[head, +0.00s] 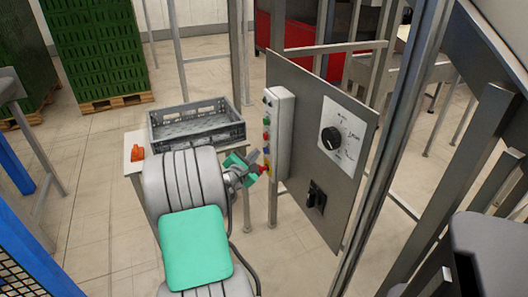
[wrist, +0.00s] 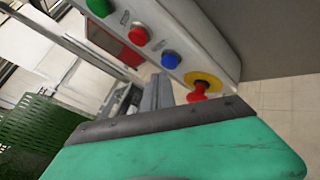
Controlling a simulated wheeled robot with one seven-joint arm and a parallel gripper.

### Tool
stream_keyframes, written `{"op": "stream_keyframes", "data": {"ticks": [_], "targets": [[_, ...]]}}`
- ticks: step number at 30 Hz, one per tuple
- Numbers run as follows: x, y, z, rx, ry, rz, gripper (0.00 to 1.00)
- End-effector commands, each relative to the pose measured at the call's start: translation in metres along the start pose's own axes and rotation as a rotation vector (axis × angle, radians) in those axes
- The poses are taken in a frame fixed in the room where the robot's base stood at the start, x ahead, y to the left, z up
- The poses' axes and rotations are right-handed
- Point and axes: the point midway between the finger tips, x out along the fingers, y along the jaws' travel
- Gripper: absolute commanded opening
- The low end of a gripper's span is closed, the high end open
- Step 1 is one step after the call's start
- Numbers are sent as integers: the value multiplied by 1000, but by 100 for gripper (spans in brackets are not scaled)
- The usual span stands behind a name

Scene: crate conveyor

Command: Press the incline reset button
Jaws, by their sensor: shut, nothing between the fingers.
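A pale control box (head: 283,130) with a column of coloured buttons stands upright on a post in the head view. The wrist view shows a green button (wrist: 100,5), a red button (wrist: 138,35), a blue button (wrist: 170,60) and a red mushroom button on a yellow ring (wrist: 203,84). Small symbols beside them are unreadable, so I cannot tell which is the incline reset. My gripper (head: 254,156), with its teal body, is beside the lower part of the box. Its grey fingers (wrist: 158,92) are shut and empty, near the blue and mushroom buttons; contact is unclear.
A grey panel with a rotary dial (head: 331,137) and a black switch (head: 315,197) adjoins the box on the right. A grey crate (head: 197,137) sits behind my arm. Metal posts stand around, and green crates (head: 98,45) are stacked at the back left.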

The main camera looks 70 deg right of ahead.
Motion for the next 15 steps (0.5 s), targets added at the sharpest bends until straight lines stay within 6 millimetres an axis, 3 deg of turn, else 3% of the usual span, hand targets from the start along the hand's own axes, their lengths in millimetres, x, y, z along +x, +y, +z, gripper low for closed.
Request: {"op": "stream_keyframes", "data": {"ticks": [15], "targets": [[-12,8,-10,-2,3,1,0]]}}
